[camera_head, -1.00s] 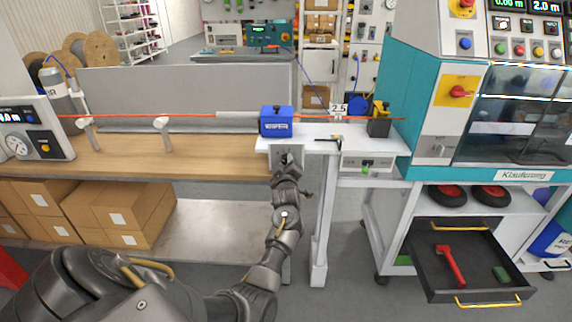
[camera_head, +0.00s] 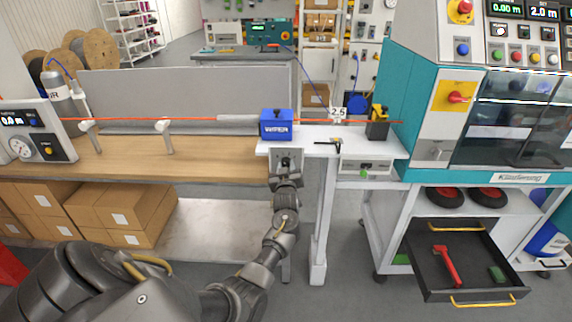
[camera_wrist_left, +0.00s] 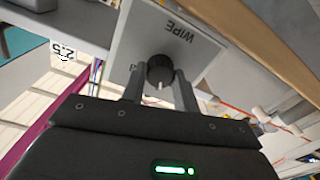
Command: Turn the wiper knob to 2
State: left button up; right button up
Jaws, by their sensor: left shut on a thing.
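The wiper knob (camera_wrist_left: 159,72) is a round black knob with a pale mark on a light grey panel (camera_wrist_left: 193,46) lettered "WIPE". My left gripper (camera_wrist_left: 160,85) has its two fingers on either side of the knob, shut on it. In the head view the panel (camera_head: 295,158) hangs below the blue wiper box (camera_head: 276,124), and my left gripper (camera_head: 286,166) is at its face, covering most of the knob. The scale numbers around the knob are mostly hidden. My right gripper is not in view.
An orange-red cable (camera_head: 190,120) runs through the wiper box above the bench (camera_head: 190,160). An open drawer (camera_head: 470,278) holds a red tool. Cartons (camera_head: 120,212) lie under the bench.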

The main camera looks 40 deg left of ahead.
pick_arm(q)
jog(key=m+p, duration=0.2)
jog(key=m, duration=0.3)
jog(key=shift+r+m, duration=0.1)
jog(key=shift+m, duration=0.3)
jog(key=shift+m+p, duration=0.85)
jog(key=shift+m, duration=1.05)
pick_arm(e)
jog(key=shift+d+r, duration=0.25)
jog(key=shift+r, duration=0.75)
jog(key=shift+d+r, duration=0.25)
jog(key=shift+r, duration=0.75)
pick_arm(q)
jog(key=shift+t, duration=0.3)
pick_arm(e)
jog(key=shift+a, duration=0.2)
pick_arm(q)
jog(key=o, duration=1)
jog(key=shift+c, duration=0.2)
jog(key=v, duration=1.1)
jog(key=shift+b, duration=0.4)
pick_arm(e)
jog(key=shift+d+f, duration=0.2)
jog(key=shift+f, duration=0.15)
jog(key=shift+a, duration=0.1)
